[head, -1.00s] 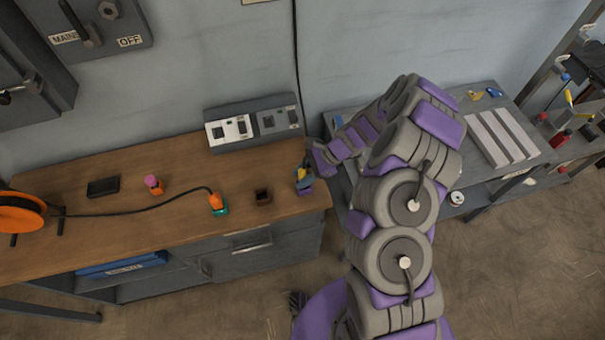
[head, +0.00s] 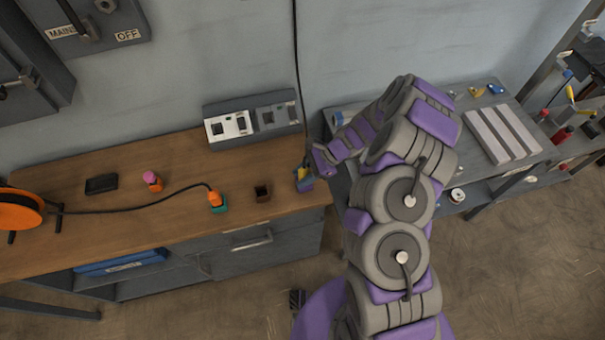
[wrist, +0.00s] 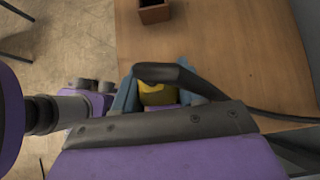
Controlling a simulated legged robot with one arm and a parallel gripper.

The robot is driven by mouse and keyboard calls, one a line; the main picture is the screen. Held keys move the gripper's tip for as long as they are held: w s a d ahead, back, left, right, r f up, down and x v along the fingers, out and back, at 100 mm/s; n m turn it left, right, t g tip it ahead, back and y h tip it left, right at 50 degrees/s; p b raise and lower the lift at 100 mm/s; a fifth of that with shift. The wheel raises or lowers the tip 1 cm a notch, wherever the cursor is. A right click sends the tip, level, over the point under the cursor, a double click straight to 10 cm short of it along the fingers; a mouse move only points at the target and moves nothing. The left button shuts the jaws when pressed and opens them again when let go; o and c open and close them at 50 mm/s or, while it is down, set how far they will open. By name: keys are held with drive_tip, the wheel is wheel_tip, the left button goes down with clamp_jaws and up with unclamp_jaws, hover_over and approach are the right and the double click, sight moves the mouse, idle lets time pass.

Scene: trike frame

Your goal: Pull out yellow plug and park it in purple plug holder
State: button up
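The yellow plug (head: 302,173) is at the right end of the wooden bench, at the purple plug holder (head: 306,186). My gripper (wrist: 158,98) has its blue-grey fingers on both sides of the yellow plug (wrist: 158,94) in the wrist view and looks shut on it. A black cable arches over the plug there. In the head view my wrist and fingers partly cover the plug and holder, so I cannot tell how deep the plug sits. The holder is not clearly visible in the wrist view.
An empty brown holder (head: 262,192) stands left of the purple one. Further left are an orange plug (head: 215,198) in a teal holder (head: 218,208), a pink-topped orange item (head: 152,181) and an orange cable reel (head: 20,210). A grey socket box (head: 253,120) stands behind.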

drive_tip(key=o, duration=0.5)
drive_tip(key=shift+o, duration=0.2)
drive_tip(key=shift+r, duration=0.1)
drive_tip(key=p+v, duration=0.2)
drive_tip(key=v, duration=1.5)
drive_tip(key=shift+p, duration=0.35)
drive_tip(key=shift+d, duration=0.15)
